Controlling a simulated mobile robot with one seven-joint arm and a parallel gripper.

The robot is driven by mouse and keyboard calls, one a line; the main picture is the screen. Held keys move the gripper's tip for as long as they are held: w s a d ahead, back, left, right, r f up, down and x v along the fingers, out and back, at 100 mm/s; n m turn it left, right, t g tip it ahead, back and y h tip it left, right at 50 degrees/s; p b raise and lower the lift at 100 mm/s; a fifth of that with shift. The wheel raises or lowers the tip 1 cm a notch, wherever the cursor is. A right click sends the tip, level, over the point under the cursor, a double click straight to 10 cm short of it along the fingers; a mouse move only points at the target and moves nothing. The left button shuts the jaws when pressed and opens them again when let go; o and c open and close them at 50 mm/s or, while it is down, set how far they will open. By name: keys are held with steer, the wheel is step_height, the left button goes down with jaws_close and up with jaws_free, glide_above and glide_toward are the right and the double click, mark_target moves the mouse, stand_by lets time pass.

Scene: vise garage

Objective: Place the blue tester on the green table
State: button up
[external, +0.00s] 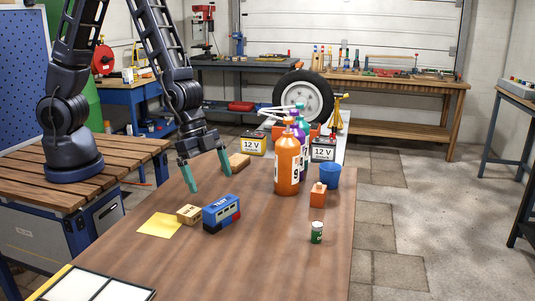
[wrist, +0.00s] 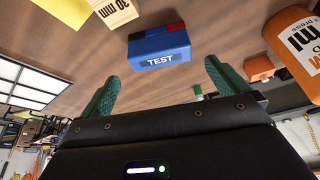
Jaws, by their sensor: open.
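The blue tester (external: 221,213), a small blue box with red and black parts and a "TEST" label, sits on the brown wooden table (external: 270,255). In the wrist view the tester (wrist: 160,45) lies just beyond the fingertips, its label facing me. My gripper (external: 208,177), with green fingers, is open and empty above the table, behind the tester and apart from it. In the wrist view the tester is roughly centred between the spread fingers (wrist: 161,72). I cannot make out a clearly green table top in either view.
A small cardboard-coloured block (external: 189,214) and a yellow sheet (external: 159,225) lie left of the tester. Another wooden block (external: 240,160) lies behind.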

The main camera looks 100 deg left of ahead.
mark_target(218, 201)
steer(key=shift+x, duration=5.2)
steer(key=shift+s, duration=0.1)
steer(key=shift+c, duration=0.4)
steer(key=c, duration=0.7)
steer(key=shift+c, duration=0.2)
step_height(218, 201, up, 20)
